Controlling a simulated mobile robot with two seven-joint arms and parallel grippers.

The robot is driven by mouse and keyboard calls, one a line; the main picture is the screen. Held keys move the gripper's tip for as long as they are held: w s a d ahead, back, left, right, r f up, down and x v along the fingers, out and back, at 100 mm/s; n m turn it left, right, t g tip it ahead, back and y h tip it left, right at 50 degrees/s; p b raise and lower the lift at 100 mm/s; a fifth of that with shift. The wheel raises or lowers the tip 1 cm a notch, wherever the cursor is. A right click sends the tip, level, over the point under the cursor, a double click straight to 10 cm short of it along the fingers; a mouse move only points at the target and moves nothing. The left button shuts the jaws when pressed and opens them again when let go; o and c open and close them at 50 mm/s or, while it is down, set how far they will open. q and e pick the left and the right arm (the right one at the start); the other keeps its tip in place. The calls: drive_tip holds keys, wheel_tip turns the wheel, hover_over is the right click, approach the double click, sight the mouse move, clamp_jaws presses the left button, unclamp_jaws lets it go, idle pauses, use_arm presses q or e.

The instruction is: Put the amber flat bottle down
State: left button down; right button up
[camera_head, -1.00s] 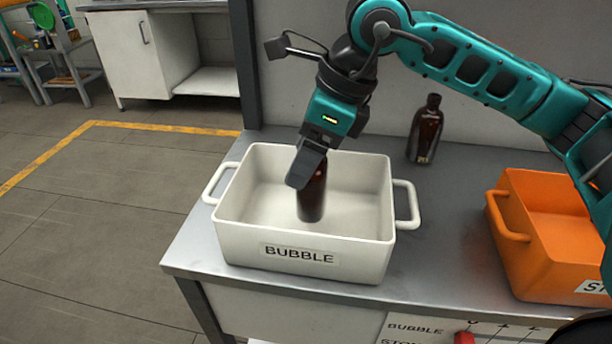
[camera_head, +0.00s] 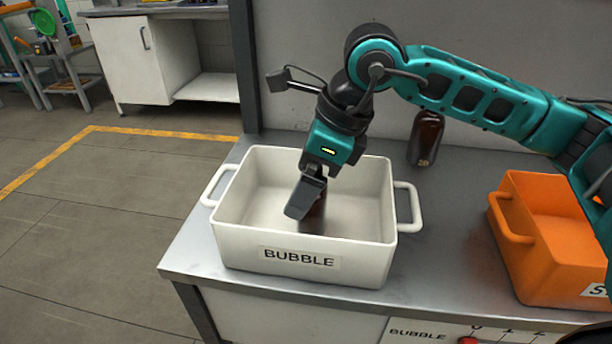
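My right gripper (camera_head: 306,195) comes in from the right and points down into the white bin (camera_head: 300,262) labelled BUBBLE. An amber bottle (camera_head: 314,215) is at its fingers, low inside the bin near the bin's floor. The near finger covers most of the bottle, so I cannot tell whether the fingers grip it or whether it touches the floor. My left gripper is not in view.
A second amber bottle (camera_head: 425,140) stands on the grey table (camera_head: 440,235) behind the bin, partly behind my arm. An orange bin (camera_head: 548,262) is at the right. A panel reading BUBBLE (camera_head: 420,332) is at the table's front.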

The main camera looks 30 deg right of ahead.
drive_tip(key=shift+r+p, duration=0.3)
drive_tip(key=p+v, duration=0.2)
drive_tip(key=v, duration=0.9)
drive_tip(key=shift+d+r, duration=0.15)
drive_tip(key=shift+r, duration=0.15)
drive_tip(key=shift+s, duration=0.15)
